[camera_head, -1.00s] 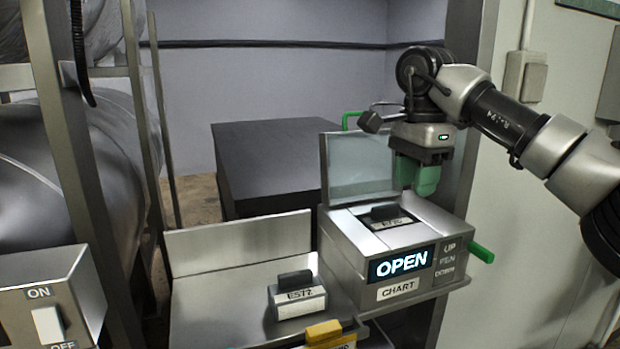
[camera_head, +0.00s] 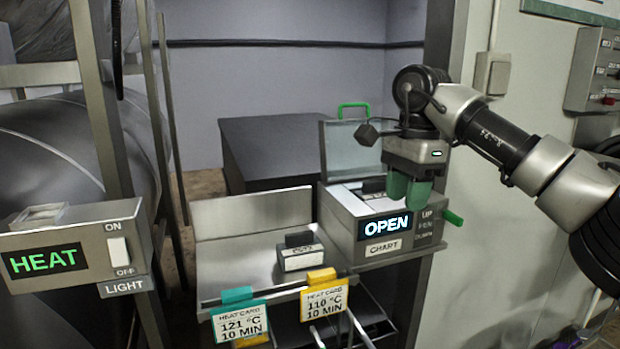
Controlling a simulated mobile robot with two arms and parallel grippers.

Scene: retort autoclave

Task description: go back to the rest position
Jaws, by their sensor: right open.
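My right gripper (camera_head: 408,190) hangs with green fingertips pointing down, in front of the chart box (camera_head: 400,240) at its upper right. It is open and nothing shows between its fingers. Its arm comes in from the right. The chart box display reads OPEN, and its glass lid with a green handle stands raised. A dark-topped piece inside the box is partly hidden by the gripper. My left gripper is not in view.
A tray (camera_head: 225,265) left of the chart box holds a small labelled block (camera_head: 300,258). Teal (camera_head: 238,318) and yellow (camera_head: 324,298) heat cards hang at its front. A HEAT panel (camera_head: 65,258) stands at the left. A dark block (camera_head: 270,150) stands behind.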

